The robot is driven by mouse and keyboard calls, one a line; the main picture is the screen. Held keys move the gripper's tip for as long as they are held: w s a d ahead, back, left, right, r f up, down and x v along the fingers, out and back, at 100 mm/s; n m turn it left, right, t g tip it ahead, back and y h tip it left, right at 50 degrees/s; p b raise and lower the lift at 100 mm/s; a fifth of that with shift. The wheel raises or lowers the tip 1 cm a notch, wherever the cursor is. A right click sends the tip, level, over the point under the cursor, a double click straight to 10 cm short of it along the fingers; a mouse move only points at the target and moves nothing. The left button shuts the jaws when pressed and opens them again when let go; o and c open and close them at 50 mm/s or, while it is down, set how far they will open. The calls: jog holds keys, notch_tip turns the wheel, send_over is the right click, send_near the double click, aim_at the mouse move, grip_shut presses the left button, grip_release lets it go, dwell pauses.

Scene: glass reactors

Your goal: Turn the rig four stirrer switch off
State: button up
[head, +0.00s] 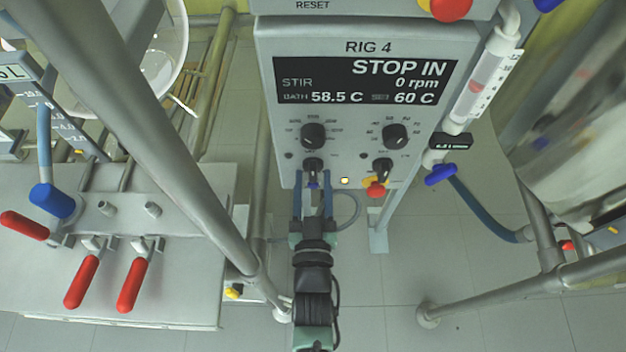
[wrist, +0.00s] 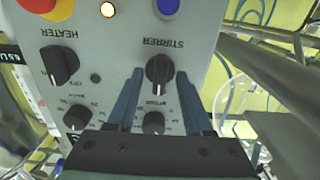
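The rig four stirrer switch (head: 312,164) is a black knob low on the left of the grey RIG 4 panel (head: 270,130). In the wrist view, upside down, the stirrer switch (wrist: 158,73) has a pale pointer line along its grip, upright in the picture. My gripper (head: 313,180) reaches up from below; its two blue fingers stand on either side of the switch. In the wrist view my gripper (wrist: 159,75) is open, with narrow gaps beside the knob. The display (head: 365,82) reads STOP IN, 0 rpm, bath 58.5 C, set 60 C.
The heater switch (wrist: 60,66) sits beside the stirrer switch, with dial knobs (head: 313,135) above in the head view. A lit lamp (head: 345,180) and a red-yellow button (head: 376,188) are near the lower edge. A metal frame pole (head: 180,150) crosses left.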

jog(key=s, duration=1.3)
jog(key=shift+p, duration=0.35)
